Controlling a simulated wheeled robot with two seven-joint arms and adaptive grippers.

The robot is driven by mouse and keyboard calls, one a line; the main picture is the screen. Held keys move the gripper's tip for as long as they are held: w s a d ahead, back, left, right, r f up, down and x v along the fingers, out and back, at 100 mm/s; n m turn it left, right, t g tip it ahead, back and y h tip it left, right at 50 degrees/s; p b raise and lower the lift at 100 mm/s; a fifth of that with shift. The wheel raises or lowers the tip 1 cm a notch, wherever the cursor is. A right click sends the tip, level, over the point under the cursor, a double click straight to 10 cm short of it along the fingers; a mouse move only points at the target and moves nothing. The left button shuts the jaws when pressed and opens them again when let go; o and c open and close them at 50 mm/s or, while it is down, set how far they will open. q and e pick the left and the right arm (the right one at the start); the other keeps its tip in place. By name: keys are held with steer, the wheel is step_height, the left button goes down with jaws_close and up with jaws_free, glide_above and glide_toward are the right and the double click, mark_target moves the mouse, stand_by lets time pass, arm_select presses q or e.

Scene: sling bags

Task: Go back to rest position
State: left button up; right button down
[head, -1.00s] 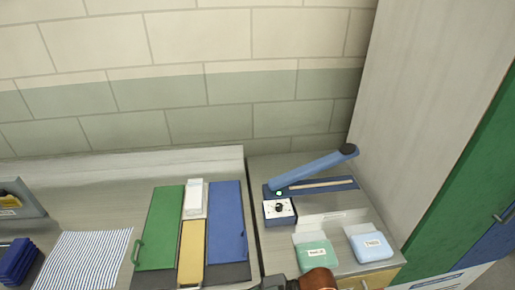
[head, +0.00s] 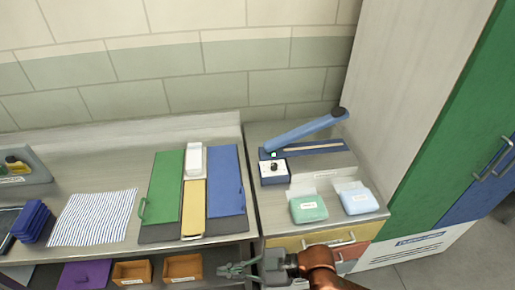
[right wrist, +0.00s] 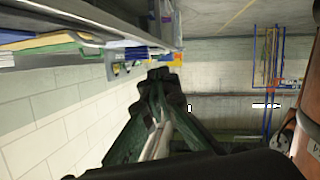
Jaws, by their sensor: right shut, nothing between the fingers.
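My right gripper (head: 232,270) is in the lower middle of the head view, low in front of the counters. Its arm comes in from the bottom right. It is shut and empty, touching nothing that I can see. In the right wrist view its dark fingers (right wrist: 165,90) are together, pointing into the open room. My left gripper is not in view.
The steel counter (head: 105,170) holds a striped cloth (head: 92,218), a green panel (head: 167,186) and a blue panel (head: 225,180). Orange bins (head: 183,267) sit below it. The right cabinet top bears a blue lever device (head: 305,131), a green pack (head: 308,208) and a light-blue pack (head: 357,199).

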steer(key=w+d+f+m+t+h, duration=0.35)
steer(key=d+f+m, duration=0.25)
steer(key=d+f, duration=0.3)
steer(key=w+d+f+m+t+h, duration=0.25)
steer(key=d+f+m+h, duration=0.35)
steer(key=d, duration=0.6)
steer(key=s+d+f+m+g+h, duration=0.1)
steer(key=s+d+f+m+h, duration=0.2)
steer(key=s+d, duration=0.45)
steer(key=s+d+f+m+g+h, duration=0.1)
steer(key=s+d+f+m+g, duration=0.1)
steer(key=s+d+f, duration=0.5)
steer(key=s+d+f+m+g+h, duration=0.1)
steer(key=s+d+f+m+h, duration=0.15)
steer(key=s+d, duration=0.5)
step_height(320, 180, down, 28)
steer(key=r, duration=0.1)
steer(key=s+f+n+g+y, duration=0.1)
steer(key=s+f+g, duration=0.1)
steer(key=s+f, duration=1.7)
steer(key=shift+s+a+f, duration=0.15)
steer(key=shift+s+a, duration=0.05)
steer(key=shift+s, duration=0.75)
